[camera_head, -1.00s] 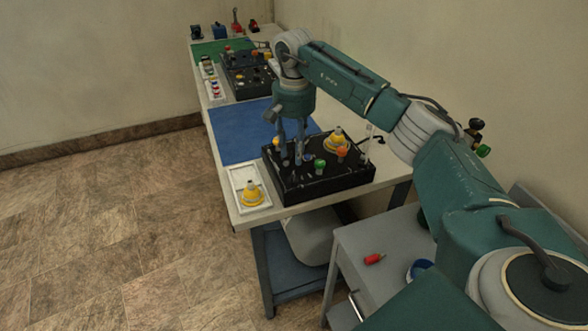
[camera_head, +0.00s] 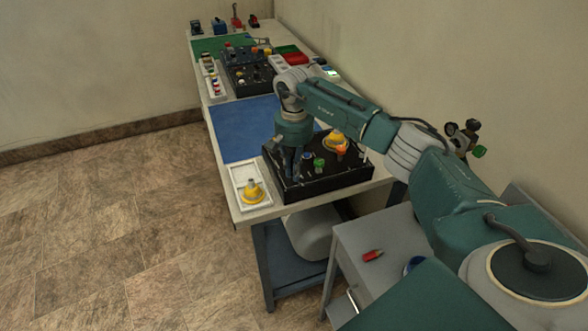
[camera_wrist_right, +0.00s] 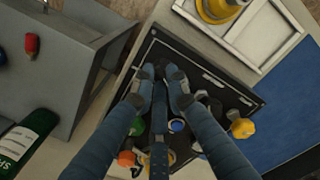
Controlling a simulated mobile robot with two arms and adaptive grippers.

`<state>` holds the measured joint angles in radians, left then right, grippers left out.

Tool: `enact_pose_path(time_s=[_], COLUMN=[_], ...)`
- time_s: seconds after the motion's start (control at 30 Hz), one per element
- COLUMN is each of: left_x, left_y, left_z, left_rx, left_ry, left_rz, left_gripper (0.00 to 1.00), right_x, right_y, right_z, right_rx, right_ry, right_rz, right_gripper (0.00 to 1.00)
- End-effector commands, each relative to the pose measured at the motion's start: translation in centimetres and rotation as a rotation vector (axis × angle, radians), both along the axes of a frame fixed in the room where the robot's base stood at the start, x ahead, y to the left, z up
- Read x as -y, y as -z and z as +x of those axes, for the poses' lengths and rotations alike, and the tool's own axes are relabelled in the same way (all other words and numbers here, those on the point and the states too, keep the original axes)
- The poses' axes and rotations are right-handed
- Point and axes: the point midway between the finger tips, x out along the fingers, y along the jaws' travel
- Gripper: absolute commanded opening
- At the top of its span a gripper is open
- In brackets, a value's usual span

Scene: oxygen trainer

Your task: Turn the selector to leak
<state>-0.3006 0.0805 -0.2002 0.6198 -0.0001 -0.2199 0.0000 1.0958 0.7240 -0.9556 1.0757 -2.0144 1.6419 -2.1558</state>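The black trainer box (camera_head: 325,188) stands at the near end of the table, and its panel (camera_wrist_right: 222,88) fills the middle of the right wrist view. My right gripper (camera_head: 297,173) points down at the left part of the panel. In the right wrist view its fingertips (camera_wrist_right: 160,76) are close together at the panel. They hide whatever is between them; I cannot see a selector or a leak mark, nor whether the fingers hold anything. A green knob (camera_head: 319,163) and an orange knob (camera_head: 341,150) are right of the gripper. My left gripper is not in view.
A white tray (camera_head: 238,178) with a yellow cone-shaped part (camera_head: 252,192) lies left of the box. A blue mat (camera_head: 240,130) lies behind it. A grey cabinet (camera_head: 350,240) with a red object (camera_head: 372,255) stands in front. A yellow part (camera_head: 334,139) sits at the box's back.

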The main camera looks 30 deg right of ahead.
Motion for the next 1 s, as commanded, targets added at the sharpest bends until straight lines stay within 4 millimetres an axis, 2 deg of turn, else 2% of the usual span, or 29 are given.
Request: enact_pose_path(time_s=[0.47, 0.67, 1.0], left_x=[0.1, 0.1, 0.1], left_y=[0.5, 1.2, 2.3], left_z=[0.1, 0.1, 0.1], left_rx=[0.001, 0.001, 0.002], left_ry=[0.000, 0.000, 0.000], left_rz=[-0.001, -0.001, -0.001], left_gripper=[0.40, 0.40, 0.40], right_x=[0.0, -0.1, -0.2], right_y=[0.0, 0.1, 0.1], right_z=[0.0, 0.0, -0.1], right_rx=[0.001, 0.001, 0.001], right_ry=[0.067, 0.199, 0.517], right_rz=[0.001, 0.000, 0.001], right_gripper=[0.00, 0.00, 0.00])
